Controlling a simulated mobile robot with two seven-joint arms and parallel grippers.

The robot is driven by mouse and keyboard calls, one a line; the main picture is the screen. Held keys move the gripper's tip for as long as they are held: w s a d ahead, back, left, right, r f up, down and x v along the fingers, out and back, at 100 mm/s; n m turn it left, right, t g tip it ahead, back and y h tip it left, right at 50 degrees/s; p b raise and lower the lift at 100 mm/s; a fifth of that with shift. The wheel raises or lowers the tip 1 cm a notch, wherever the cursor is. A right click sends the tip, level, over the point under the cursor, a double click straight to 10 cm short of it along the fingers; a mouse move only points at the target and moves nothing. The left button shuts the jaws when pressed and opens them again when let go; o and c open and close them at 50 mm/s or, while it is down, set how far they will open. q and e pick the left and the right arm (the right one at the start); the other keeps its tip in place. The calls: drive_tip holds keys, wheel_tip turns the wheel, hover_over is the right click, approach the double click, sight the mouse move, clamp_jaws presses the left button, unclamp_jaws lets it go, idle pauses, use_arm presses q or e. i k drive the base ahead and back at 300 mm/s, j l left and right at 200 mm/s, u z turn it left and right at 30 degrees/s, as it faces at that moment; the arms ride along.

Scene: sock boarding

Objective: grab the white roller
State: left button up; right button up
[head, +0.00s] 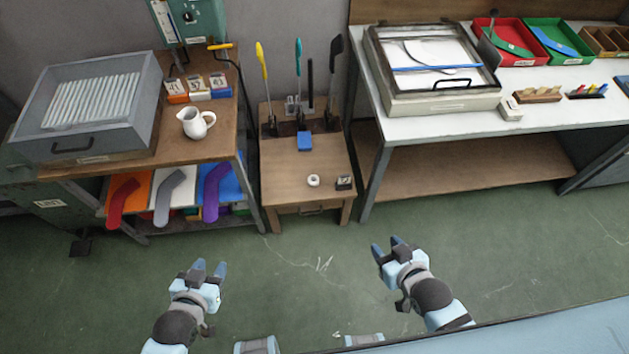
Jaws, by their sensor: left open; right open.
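A small white round roll (313,180) lies on the low wooden table (283,175) in the middle of the head view, near its front right. It is the only thing I see that looks like a white roller, though it is too small to be certain. My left gripper (209,267) is open and empty above the green floor, in front of and left of the low table. My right gripper (387,245) is open and empty, in front of and right of that table. Both are apart from the roll.
A small black block (344,183) stands beside the roll, and a blue block (305,142) lies behind it. Tall upright tools (262,65) stand at the table's back. A shelf with a white jug (195,123) is left. A white-topped bench (440,130) is right. The floor between is clear.

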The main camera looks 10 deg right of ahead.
sight(313, 180)
drive_tip(key=i+j, duration=0.1)
drive_tip(key=j, duration=0.3)
drive_tip(key=i+j+z, duration=0.1)
drive_tip(key=j, duration=0.35)
drive_tip(key=i+j, duration=0.1)
drive_tip(key=j, duration=0.3)
drive_tip(key=i+j, duration=0.45)
